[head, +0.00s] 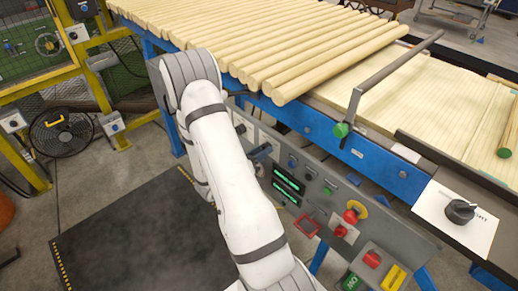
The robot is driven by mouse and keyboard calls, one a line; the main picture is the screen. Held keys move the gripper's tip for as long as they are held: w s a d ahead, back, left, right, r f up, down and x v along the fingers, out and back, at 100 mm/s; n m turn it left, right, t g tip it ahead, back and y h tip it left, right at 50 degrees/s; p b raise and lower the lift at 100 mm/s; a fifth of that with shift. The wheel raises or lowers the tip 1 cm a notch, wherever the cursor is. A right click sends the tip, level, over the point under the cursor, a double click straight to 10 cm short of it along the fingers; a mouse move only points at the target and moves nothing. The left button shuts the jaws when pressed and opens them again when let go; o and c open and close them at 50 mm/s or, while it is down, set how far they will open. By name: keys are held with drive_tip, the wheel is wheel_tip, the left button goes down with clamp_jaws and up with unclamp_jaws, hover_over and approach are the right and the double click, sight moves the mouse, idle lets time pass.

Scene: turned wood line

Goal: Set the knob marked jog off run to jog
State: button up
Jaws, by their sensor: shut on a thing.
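My white arm crosses the middle of the head view and hides part of the control panel (312,172). My gripper (261,155) shows only in part, as dark grey pieces at the panel's left side, beside my arm. It is shut on a small control there, which looks like a knob. The knob itself is mostly hidden by the jaws and my arm. Its jog, off and run marks and its pointer cannot be read.
Right of the jaws are green displays (286,184), small buttons, a red mushroom button (354,211) and a red-framed part (306,225). A larger black knob (460,210) sits on a white plate at the right. Wooden rods (290,45) lie above. A dark mat (125,235) covers the floor.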

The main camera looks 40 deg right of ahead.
drive_tip(key=shift+d+r+n+p, duration=0.1)
drive_tip(key=shift+r+n+p, duration=0.05)
drive_tip(key=shift+n+p, duration=2.25)
drive_tip(key=shift+n+b, duration=0.3)
drive_tip(key=shift+n, duration=0.3)
drive_tip(key=o, duration=1)
drive_tip(key=a, duration=0.7)
drive_tip(key=shift+s+a+b, duration=0.35)
drive_tip(key=shift+a, duration=0.05)
